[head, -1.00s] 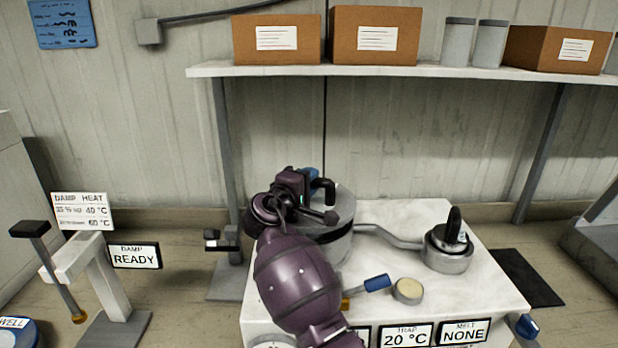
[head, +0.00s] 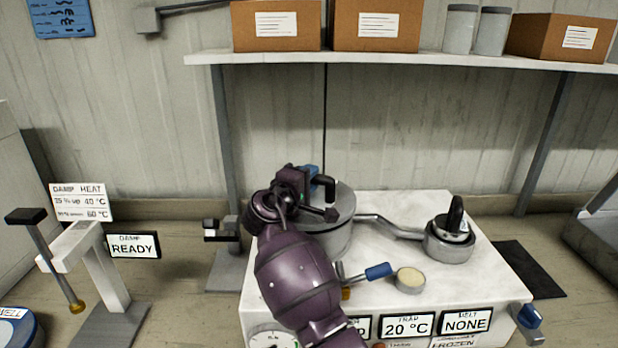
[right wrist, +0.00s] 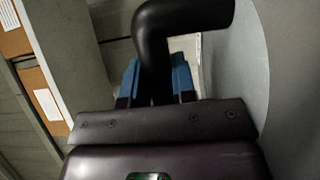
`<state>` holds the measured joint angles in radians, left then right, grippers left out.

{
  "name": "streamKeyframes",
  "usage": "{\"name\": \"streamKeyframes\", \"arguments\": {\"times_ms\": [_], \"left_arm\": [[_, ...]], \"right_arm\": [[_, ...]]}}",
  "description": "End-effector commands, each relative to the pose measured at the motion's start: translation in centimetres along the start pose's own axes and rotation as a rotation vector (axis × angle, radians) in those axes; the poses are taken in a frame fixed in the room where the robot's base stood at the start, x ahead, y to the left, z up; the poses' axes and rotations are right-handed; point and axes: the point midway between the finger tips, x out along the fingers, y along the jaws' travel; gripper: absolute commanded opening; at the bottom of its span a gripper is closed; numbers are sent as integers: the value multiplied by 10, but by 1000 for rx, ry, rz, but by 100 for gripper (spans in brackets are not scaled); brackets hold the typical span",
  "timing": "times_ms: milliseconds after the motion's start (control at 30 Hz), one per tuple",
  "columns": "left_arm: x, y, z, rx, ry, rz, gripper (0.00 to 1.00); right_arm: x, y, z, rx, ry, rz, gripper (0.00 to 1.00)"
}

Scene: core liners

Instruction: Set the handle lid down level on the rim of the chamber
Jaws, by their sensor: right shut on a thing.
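My right gripper (head: 312,182) is shut on the black bent handle (head: 326,186) of the handle lid. The lid (head: 342,203) is a grey disc over the grey round chamber (head: 335,238) at the back left of the white bench. It looks about level and shows no clear gap above the rim; my arm hides the left side. In the right wrist view the handle (right wrist: 165,25) passes between the blue finger pads of my gripper (right wrist: 157,78), with the grey lid face (right wrist: 292,80) at the right. My left gripper is not in view.
A grey pipe (head: 395,228) runs from the chamber to a small round pot (head: 450,245) with a black-handled top. A shelf (head: 400,60) with boxes spans above.

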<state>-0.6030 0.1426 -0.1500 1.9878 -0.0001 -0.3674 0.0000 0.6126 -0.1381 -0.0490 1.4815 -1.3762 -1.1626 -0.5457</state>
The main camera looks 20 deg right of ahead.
Motion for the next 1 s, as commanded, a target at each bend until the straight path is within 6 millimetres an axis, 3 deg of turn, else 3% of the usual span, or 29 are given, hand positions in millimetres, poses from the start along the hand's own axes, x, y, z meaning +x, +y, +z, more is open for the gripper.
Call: {"name": "streamKeyframes", "arguments": {"times_ms": [567,600,767,800,1000], "left_arm": [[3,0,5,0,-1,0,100],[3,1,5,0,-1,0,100],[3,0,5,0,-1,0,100],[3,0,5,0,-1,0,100],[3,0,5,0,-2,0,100]], "right_arm": [[0,-6,0,2,1,5,0],[0,-7,0,2,1,5,26],[0,-7,0,2,1,3,51],[0,-7,0,1,1,3,55],[0,-10,0,-2,-1,-3,55]]}}
